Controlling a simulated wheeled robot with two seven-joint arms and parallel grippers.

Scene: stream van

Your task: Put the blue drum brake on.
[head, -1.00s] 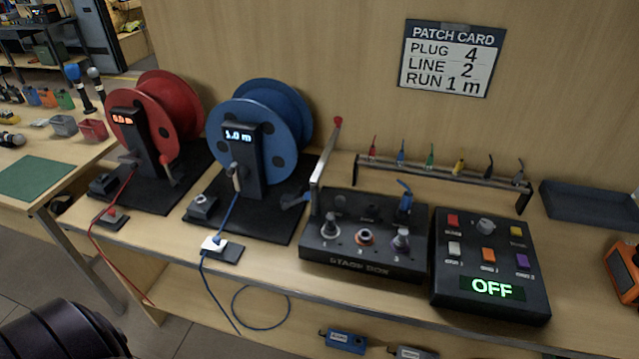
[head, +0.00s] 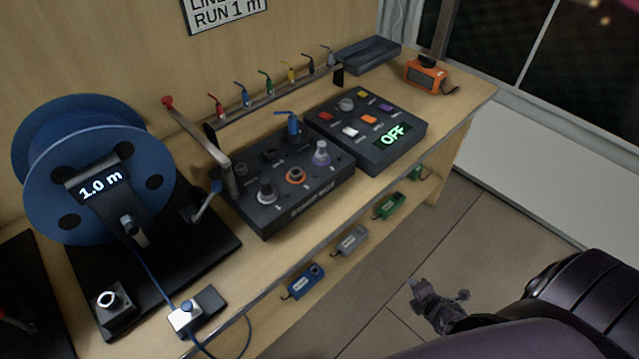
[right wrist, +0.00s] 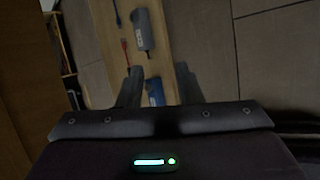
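The blue drum (head: 92,165) stands on a black base (head: 190,262) at the left of the head view, its display reading 1.0 m. A small lever (head: 131,227) is on the front of its stand. A crank-like handle (head: 206,203) is at its right side. A black block with a white-ringed knob (head: 108,300) sits at the base's front. Which part is the brake I cannot tell. My right gripper (head: 440,296) is beyond the bench front, well right of the drum. Its fingers are apart and empty in the right wrist view (right wrist: 160,85). My left gripper is out of view.
The stage box (head: 290,188) and the control panel (head: 368,135), reading OFF, stand right of the drum. A red-tipped arm (head: 198,138) rises between. A blue cable runs through a white clip (head: 185,316). Small boxes (head: 352,240) hang under the bench edge. The floor before it is clear.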

